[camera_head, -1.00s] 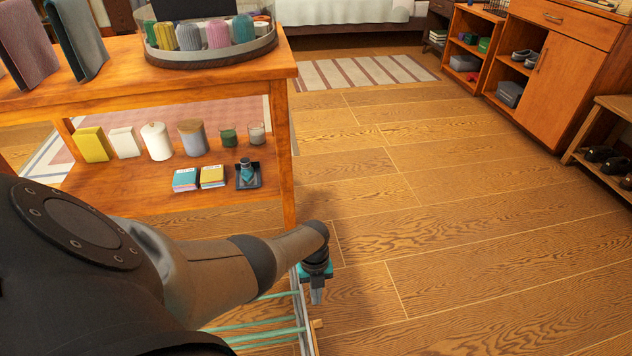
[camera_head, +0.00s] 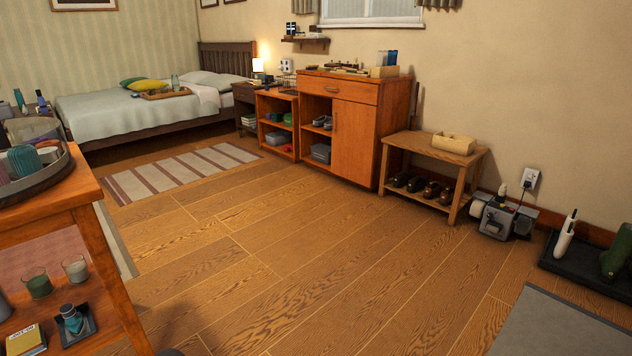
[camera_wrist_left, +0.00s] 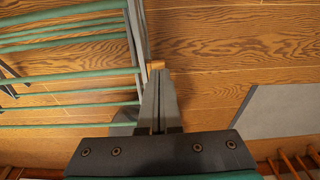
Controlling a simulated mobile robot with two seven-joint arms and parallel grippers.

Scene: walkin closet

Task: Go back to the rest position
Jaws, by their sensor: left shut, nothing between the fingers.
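My left gripper (camera_wrist_left: 158,78) shows only in the left wrist view. Its two grey fingers are together with nothing between them, above the wooden floor (camera_wrist_left: 215,70). Its fingertips appear beside the edge of a rack with green rods (camera_wrist_left: 75,78); I cannot tell whether they touch it. In the head view neither gripper shows; a small dark shape at the bottom edge may be part of my left arm.
In the head view, a wooden table (camera_head: 85,215) with shelf items stands at the left. A cabinet (camera_head: 355,130), a bench (camera_head: 435,150) and a bed (camera_head: 110,115) line the back. A grey mat (camera_head: 560,325) lies at front right. The middle floor is clear.

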